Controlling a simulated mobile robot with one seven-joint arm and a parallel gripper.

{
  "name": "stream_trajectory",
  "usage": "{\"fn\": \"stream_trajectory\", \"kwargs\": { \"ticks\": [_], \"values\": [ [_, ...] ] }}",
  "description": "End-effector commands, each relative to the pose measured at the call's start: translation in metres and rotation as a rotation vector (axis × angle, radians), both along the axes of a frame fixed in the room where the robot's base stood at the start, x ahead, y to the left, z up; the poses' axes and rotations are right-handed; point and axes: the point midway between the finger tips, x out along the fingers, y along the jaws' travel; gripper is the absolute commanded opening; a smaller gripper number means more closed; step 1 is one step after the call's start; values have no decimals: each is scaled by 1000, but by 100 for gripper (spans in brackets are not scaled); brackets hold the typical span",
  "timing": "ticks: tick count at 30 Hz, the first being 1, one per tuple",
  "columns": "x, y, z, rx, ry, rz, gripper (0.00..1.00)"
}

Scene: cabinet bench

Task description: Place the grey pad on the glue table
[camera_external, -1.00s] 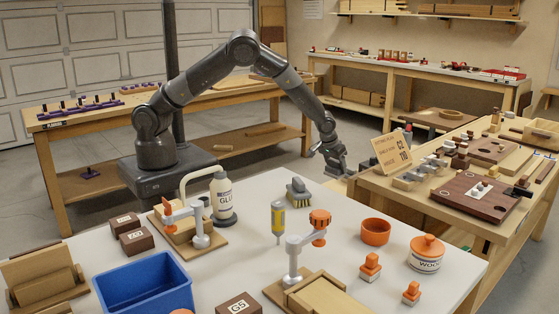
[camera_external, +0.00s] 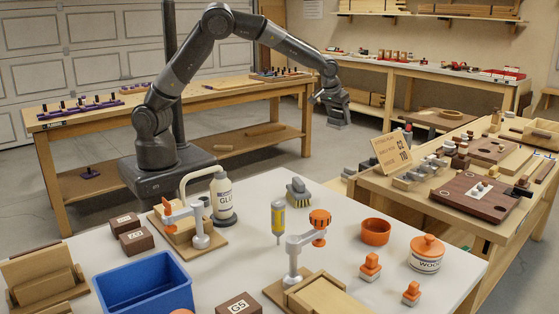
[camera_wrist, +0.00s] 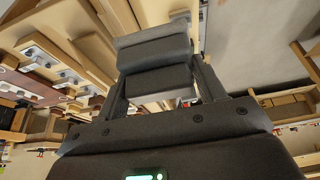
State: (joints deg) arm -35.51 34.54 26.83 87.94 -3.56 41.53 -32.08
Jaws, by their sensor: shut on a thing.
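My gripper (camera_external: 335,98) is raised in the air beyond the front bench, between the back benches and the right bench. In the wrist view, my gripper (camera_wrist: 158,78) is shut on a dark grey block, which looks like the grey pad (camera_wrist: 155,50). The pad spans between the two fingers and is clear of any surface. In the external view the pad is hard to tell from the dark gripper. The glue table (camera_external: 240,264) is the white-topped table in front, with a white glue bottle (camera_external: 222,198) standing on it.
The glue table carries a blue bin (camera_external: 145,285), a grey brush with yellow bristles (camera_external: 299,192), an orange bowl (camera_external: 376,231), a glue pot (camera_external: 426,255) and clamp stands. Some bare white top lies around the yellow tool (camera_external: 278,220). A crowded wooden bench (camera_external: 440,215) stands right.

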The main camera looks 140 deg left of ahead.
Motion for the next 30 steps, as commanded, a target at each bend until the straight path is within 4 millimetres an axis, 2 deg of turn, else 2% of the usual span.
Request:
{"fn": "stream_trajectory", "kwargs": {
  "ticks": [8, 14, 20, 24, 30],
  "values": [
    [46, -31, -5, -1, -1, -181, 39],
    [97, -73, -10, -1, -2, -400, 39],
    [167, -145, -15, -1, -4, -732, 39],
    [213, -207, -13, 0, -4, -989, 39],
    [261, -289, -7, 2, -4, -1305, 39]
  ]
}}
